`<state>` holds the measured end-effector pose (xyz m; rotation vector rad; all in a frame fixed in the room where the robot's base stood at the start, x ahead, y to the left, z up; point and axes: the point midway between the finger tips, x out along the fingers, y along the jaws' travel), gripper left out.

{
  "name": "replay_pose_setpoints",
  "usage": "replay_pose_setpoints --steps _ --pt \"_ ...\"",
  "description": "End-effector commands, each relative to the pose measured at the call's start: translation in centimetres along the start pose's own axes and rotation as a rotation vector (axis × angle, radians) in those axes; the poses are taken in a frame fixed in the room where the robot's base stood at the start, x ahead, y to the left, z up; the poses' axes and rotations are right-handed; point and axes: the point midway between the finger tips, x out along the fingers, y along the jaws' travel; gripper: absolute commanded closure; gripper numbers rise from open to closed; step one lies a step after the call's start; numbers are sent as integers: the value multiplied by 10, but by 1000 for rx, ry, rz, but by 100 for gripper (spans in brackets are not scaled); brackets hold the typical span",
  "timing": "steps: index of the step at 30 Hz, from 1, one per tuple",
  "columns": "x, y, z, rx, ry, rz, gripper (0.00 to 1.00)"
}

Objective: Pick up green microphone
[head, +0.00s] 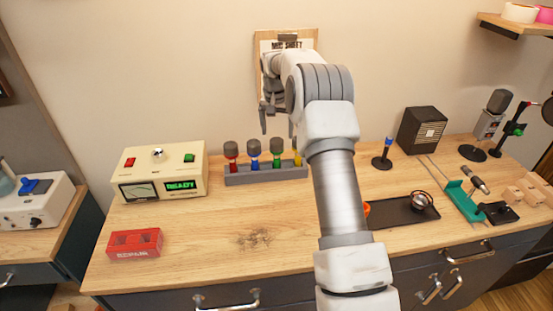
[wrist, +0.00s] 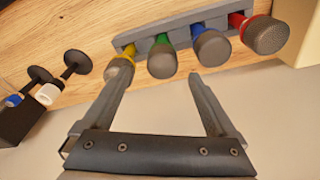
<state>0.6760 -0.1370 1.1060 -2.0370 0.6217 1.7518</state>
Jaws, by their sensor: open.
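The green microphone (head: 277,151) stands upright in a grey rack (head: 265,176), third from the left. A red microphone (head: 231,153) and a blue microphone (head: 254,152) are to its left, and a yellow one (head: 297,158) to its right. In the wrist view the green microphone (wrist: 162,58) has its grey head towards the camera, beyond the fingertips and between their directions. My gripper (head: 278,128) is open and empty, fingers down, above the rack's right part. In the wrist view my gripper (wrist: 160,74) has its left finger overlapping the yellow microphone (wrist: 120,68). My arm hides part of the bench.
A cream console (head: 160,172) and a red box (head: 135,243) stand left. A black tray (head: 395,213), a speaker (head: 421,130) and a small stand (head: 382,158) are right. A clipboard (head: 265,45) hangs behind my arm.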

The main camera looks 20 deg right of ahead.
Motion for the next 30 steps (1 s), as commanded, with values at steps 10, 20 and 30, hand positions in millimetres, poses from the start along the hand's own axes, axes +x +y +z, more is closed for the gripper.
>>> replay_pose_setpoints --steps 10,20,30 --pt "38 0 0 0 -1 1 7" --pt "78 -4 0 0 -3 1 7" --pt "88 -4 -1 0 1 0 7"
